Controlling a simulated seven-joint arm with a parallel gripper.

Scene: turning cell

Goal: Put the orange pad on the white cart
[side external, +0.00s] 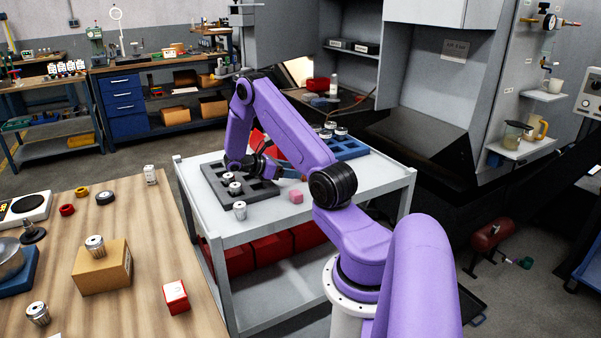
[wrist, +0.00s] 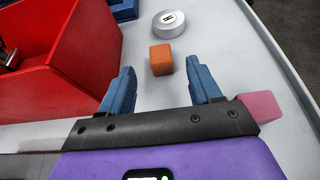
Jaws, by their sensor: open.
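The orange pad (wrist: 161,59) is a small orange block in the wrist view. It appears to rest on the pale top of the white cart (wrist: 225,42), just past and between my fingertips. My gripper (wrist: 160,76) is open, with blue fingers on either side and gaps between them and the pad. In the side external view, my gripper (side external: 284,172) is low over the white cart (side external: 335,190), partly hidden by my purple arm.
A pink block (wrist: 262,106) sits close to my gripper's right side. A red bin (wrist: 62,55) stands at left, and a round silver tin (wrist: 169,22) lies beyond the pad. A dark tray (side external: 262,194) and a blue tray (side external: 349,153) hold metal parts on the cart.

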